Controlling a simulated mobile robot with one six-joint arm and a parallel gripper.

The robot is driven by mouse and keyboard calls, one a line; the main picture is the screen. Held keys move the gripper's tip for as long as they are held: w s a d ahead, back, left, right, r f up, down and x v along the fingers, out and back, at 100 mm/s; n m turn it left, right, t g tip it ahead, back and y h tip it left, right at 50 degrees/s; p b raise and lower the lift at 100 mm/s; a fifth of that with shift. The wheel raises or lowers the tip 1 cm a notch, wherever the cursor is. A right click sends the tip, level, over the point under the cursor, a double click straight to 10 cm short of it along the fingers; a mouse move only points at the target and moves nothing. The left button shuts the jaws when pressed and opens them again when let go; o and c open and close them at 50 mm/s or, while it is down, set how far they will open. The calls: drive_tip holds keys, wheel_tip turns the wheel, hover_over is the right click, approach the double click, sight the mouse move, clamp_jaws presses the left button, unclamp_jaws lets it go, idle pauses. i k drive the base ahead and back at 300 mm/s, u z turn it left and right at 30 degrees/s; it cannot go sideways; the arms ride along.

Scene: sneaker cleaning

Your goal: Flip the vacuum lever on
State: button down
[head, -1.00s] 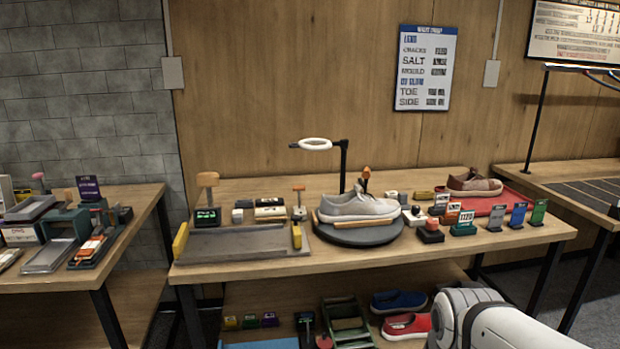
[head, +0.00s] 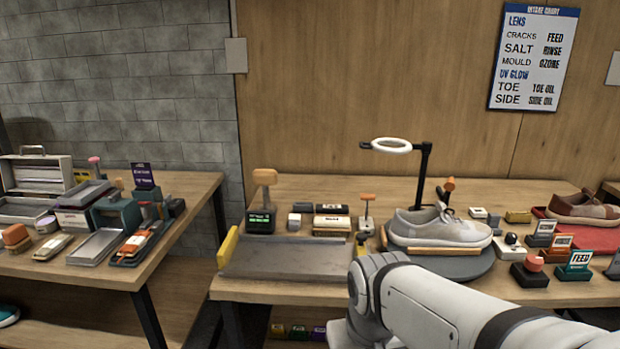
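Two lever-like things stand on the middle table, and I cannot tell which is the vacuum lever. One is a small orange-topped lever (head: 367,208) on a pale base, left of the turntable. The other is a wooden-topped handle (head: 265,177) above a dark box with a green display (head: 261,220), at the back left behind the grey tray (head: 290,259). Both stand upright. My white arm crosses the lower right and covers part of the table's front. My gripper is out of view, below the picture or hidden by the arm.
A grey sneaker (head: 438,227) sits on the round dark turntable (head: 462,264) under a white ring lamp (head: 391,145). A brown shoe (head: 585,208) rests on a red mat at the right. Small signs and a red-topped button crowd the right. A cluttered table stands left, past a gap.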

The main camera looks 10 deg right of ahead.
sight(371, 196)
drive_tip(key=z, duration=0.25)
drive_tip(key=i, duration=0.85)
drive_tip(key=z, duration=0.75)
